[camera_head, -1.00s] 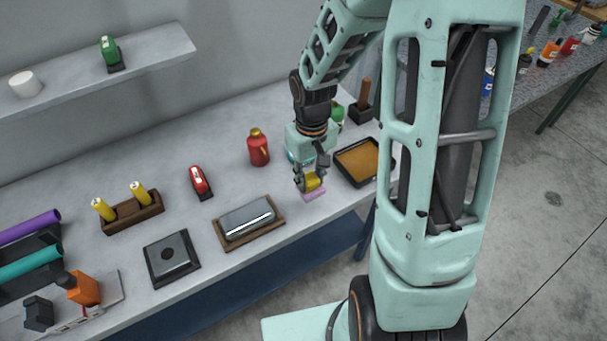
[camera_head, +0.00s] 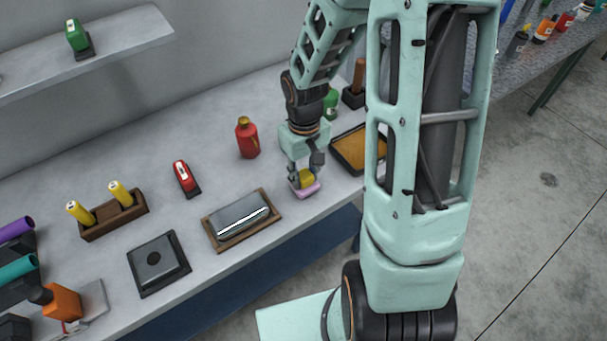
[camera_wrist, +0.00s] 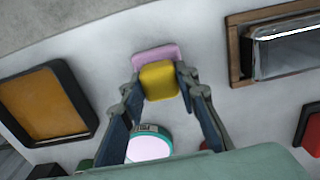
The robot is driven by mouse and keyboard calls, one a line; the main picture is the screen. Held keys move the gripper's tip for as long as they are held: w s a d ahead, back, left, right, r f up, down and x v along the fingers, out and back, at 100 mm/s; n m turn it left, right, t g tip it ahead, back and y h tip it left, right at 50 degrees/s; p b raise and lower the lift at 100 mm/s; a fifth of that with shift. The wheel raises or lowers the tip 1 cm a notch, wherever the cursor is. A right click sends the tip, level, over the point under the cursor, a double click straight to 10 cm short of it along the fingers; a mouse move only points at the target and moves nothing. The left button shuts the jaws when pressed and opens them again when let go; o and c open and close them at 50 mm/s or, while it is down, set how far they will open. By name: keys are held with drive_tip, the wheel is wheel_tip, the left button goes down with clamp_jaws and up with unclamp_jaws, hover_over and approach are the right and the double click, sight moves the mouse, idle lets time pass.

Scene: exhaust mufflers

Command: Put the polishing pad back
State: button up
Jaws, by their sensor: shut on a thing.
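A yellow block with a pink slab along its side, apparently the polishing pad (camera_head: 305,180), is at my gripper near the table's front edge. In the wrist view the pad (camera_wrist: 158,79) sits between the two fingertips, and the pink slab (camera_wrist: 157,53) shows beyond the yellow part. My gripper (camera_head: 303,172) points down and is shut on the yellow part; it also shows in the wrist view (camera_wrist: 158,85). The slab is at or close to the grey table top (camera_head: 212,158); I cannot tell whether it touches.
A dark-rimmed tray with an orange-brown surface (camera_head: 340,164) is just right of my gripper. A red bottle (camera_head: 247,138) stands behind. A round white, teal-rimmed thing (camera_wrist: 149,147) shows in the wrist view.

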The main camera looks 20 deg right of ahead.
sight(304, 174)
drive_tip(key=shift+f, duration=0.15)
drive_tip(key=o, duration=1.1)
wheel_tip(304, 174, up, 12)
drive_tip(key=shift+r+p, duration=0.2)
drive_tip(key=shift+p, duration=0.25)
